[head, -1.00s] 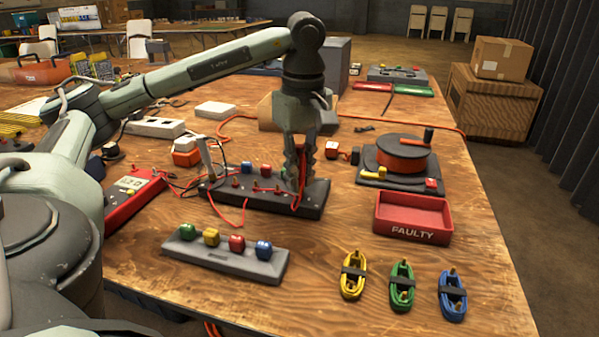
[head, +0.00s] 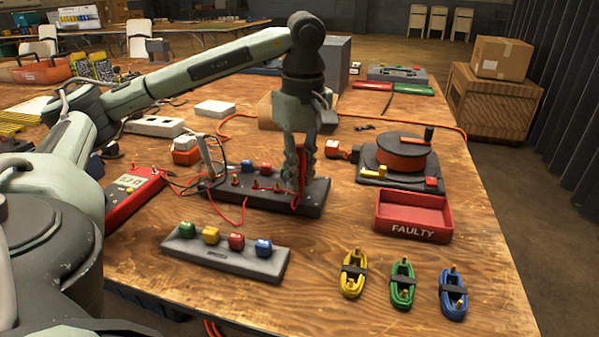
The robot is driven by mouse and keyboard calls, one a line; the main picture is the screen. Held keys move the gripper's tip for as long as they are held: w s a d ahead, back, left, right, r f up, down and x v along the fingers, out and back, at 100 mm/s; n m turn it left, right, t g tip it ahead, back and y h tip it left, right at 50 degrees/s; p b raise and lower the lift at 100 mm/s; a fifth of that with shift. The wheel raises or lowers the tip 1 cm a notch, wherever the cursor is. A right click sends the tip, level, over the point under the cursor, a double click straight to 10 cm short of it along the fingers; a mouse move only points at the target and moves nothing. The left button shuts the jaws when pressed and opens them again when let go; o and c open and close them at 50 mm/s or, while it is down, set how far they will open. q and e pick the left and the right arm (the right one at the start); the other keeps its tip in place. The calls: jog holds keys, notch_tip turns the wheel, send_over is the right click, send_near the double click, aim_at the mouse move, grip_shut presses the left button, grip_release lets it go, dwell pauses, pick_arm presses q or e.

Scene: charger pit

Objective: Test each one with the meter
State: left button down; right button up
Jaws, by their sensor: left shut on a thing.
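My left gripper (head: 300,176) points down over the right part of the black test block (head: 230,195). It is shut on a thin red probe (head: 302,172), whose tip looks close to the block; contact cannot be told. The block has red posts, and a red lead hangs in front of it. A second, pale upright probe (head: 204,157) stands at its left end. The red meter (head: 128,203), with a lit display, lies to the left, partly behind my arm. Yellow (head: 352,274), green (head: 402,284) and blue (head: 453,295) coiled cables lie in a row at front right. My right gripper is not in view.
A red FAULTY bin (head: 412,231) stands right of the block. A grey rack (head: 220,257) with coloured plugs is in front. A cable reel (head: 402,155) stands behind the bin. Red and green trays lie at the back. Bare wood lies between rack and coils.

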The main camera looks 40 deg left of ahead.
aim_at(299, 144)
pick_arm(q)
jog(key=shift+f, duration=0.15)
jog(key=c, duration=1.4)
grip_release()
jog(key=shift+c, duration=0.2)
jog(key=shift+o, duration=0.6)
jog(key=shift+o, duration=1)
jog(key=shift+r+p, duration=2.85)
jog(key=shift+r, duration=0.95)
